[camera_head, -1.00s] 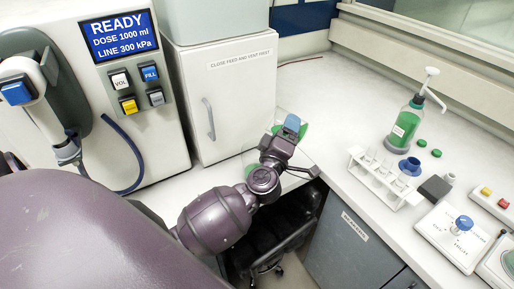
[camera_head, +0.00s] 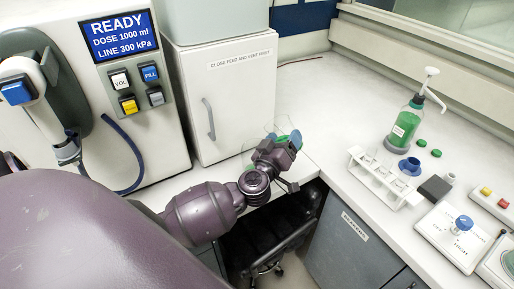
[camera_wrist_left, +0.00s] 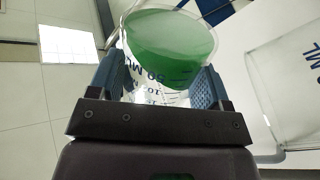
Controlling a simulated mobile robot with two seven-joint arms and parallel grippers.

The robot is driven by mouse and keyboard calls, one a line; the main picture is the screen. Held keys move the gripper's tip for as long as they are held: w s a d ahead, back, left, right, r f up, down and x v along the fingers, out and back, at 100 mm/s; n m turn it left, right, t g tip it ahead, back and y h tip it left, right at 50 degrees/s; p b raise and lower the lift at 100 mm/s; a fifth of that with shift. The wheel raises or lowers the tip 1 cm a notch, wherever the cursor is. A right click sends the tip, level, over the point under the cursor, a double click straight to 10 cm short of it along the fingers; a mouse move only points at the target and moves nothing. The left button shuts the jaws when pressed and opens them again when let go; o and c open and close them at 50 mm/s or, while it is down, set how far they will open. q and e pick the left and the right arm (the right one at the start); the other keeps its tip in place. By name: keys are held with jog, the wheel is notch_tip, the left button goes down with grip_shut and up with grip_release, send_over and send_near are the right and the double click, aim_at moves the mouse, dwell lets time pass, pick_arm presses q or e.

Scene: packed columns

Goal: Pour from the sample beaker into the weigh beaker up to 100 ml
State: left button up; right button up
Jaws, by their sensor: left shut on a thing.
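My left gripper (camera_head: 285,140) is shut on the sample beaker (camera_wrist_left: 158,84), a clear marked beaker holding green liquid. In the left wrist view the beaker sits between the blue finger pads, and the green liquid (camera_wrist_left: 172,40) lies toward its rim, so it looks tilted. A second clear beaker, taken as the weigh beaker (camera_wrist_left: 285,90), stands at the right of that view, apart from the gripper. It looks empty in the part that shows. In the head view both glasses are faint and partly hidden behind my gripper by the white cabinet. I see no stream of liquid.
A white cabinet (camera_head: 225,100) stands behind the gripper. A dispenser panel reading READY (camera_head: 121,34) is at left. On the right bench (camera_head: 345,105) are a tube rack (camera_head: 383,180), a green pump bottle (camera_head: 405,125) and a stirrer-like device (camera_head: 452,238). A black chair (camera_head: 265,235) is below.

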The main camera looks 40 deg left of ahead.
pick_arm(q)
jog(key=m, duration=0.1)
jog(key=f+m, duration=0.1)
jog(key=m, duration=0.1)
jog(key=shift+w+d+g+h, duration=0.15)
jog(key=shift+d+g+h, duration=0.15)
jog(key=shift+d, duration=0.1)
jog(key=shift+w+d+f+m+g, duration=0.15)
jog(key=shift+w+d+f+m, duration=0.1)
jog(key=shift+d+m, duration=0.2)
jog(key=shift+w+d+f+m+g, duration=0.1)
jog(key=shift+d+f+m+g, duration=0.1)
jog(key=shift+d+m, duration=0.2)
jog(key=shift+a, duration=0.1)
jog(key=shift+r, duration=0.1)
jog(key=shift+r, duration=2.45)
jog(key=shift+m, duration=0.95)
jog(key=shift+s, duration=0.1)
